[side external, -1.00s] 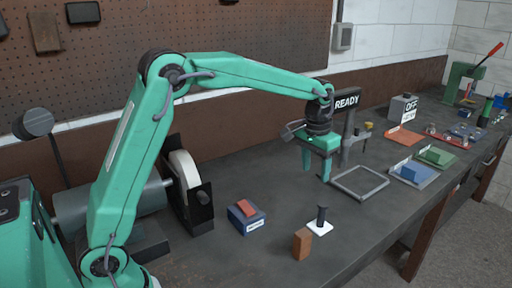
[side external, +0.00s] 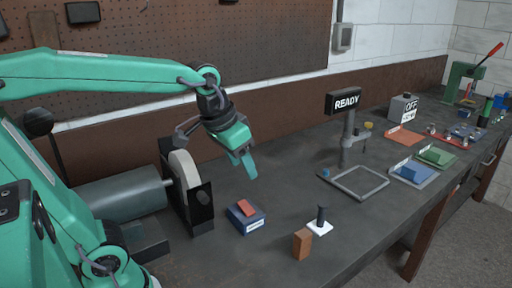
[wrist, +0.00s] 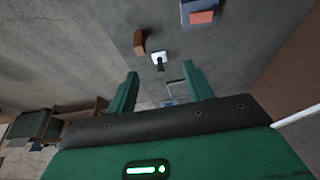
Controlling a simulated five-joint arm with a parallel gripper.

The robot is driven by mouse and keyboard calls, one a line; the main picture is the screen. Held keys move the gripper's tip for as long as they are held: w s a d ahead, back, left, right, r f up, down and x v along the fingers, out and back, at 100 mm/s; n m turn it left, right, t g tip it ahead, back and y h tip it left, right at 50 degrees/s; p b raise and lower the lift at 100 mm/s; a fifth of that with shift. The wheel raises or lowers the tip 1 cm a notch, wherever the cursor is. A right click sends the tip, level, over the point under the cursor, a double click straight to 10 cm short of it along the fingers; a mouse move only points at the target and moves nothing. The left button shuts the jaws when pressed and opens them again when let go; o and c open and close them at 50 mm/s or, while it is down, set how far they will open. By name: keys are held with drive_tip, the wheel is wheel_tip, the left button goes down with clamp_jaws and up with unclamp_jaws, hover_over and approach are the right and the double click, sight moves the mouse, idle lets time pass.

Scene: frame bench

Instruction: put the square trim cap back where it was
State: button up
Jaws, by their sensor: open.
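A white square piece with a dark upright knob (side external: 320,224) stands on the bench; it looks like the square trim cap, though I cannot be sure. It also shows in the wrist view (wrist: 158,58), beyond the fingertips and apart from them. My gripper (side external: 247,168) is open and empty, raised above the bench behind the blue box; its two green fingers show in the wrist view (wrist: 163,72). A grey rectangular frame (side external: 374,195) lies on the bench right of the white piece, with its middle looking empty. A small blue bit (side external: 326,173) is at its left corner.
A brown block (side external: 302,244) stands close beside the white piece. A blue box (side external: 247,222) with a red block (side external: 247,207) on top is to the left, near a grinding wheel (side external: 187,183). The READY sign post (side external: 347,135) rises behind the frame. Coloured trays stand further right.

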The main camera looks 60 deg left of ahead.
drive_tip(key=s+f+t, duration=0.1)
drive_tip(key=s+f, duration=0.2)
drive_tip(key=s, duration=0.5)
drive_tip(key=shift+a, duration=0.25)
